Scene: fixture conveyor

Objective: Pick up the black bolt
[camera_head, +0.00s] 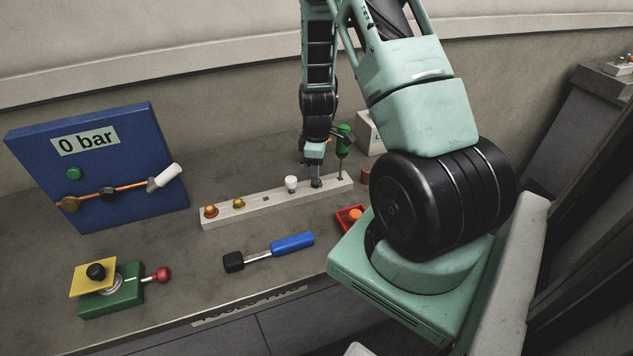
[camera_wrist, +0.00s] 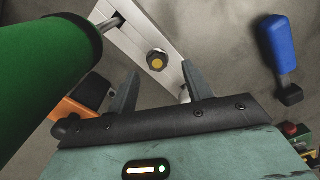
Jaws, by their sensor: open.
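The black bolt (camera_wrist: 157,60) stands in a pale slotted rail (camera_head: 255,208) and shows a dark hexagonal rim with a yellow-brown centre in the wrist view. My gripper (camera_wrist: 160,68) is open above the rail, with one finger on each side of the bolt in that view. I cannot tell whether either finger touches it. In the head view my gripper (camera_head: 316,182) points down at the rail's right part and hides most of the bolt. The rail (camera_wrist: 134,38) runs diagonally between my fingers in the wrist view.
A green-handled screwdriver (camera_head: 344,143) stands close beside my gripper; its handle (camera_wrist: 40,70) looms left. A white-capped piece (camera_head: 291,183) sits on the other side. A blue-handled hammer (camera_head: 291,243) lies in front. A red tray (camera_head: 345,222) and blue panel (camera_head: 125,135) flank the rail.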

